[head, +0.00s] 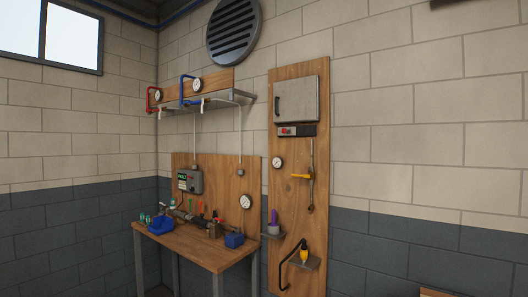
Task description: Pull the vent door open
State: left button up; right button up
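The likely vent door is a light grey square panel (297,101) high on the tall wooden wall board. It looks shut, with a small dark handle (279,105) at its left side. A round louvred vent (234,30) is also on the wall above, to the left; I see no hinged door on it. Neither of my grippers shows in the head view.
A wooden workbench (207,250) with blue items and tools stands left of the board. A shelf (207,101) with gauges and red and blue pipes hangs above it. The wall at right is bare.

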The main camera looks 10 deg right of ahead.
aim_at(295, 100)
jog(key=i+j+z, duration=0.2)
jog(key=i+z, duration=0.25)
jog(key=i, duration=0.3)
jog(key=i+j+z, duration=0.5)
jog(key=i, duration=0.2)
jog(key=i+j+z, duration=0.45)
jog(key=i+j, duration=0.2)
jog(key=j, duration=0.1)
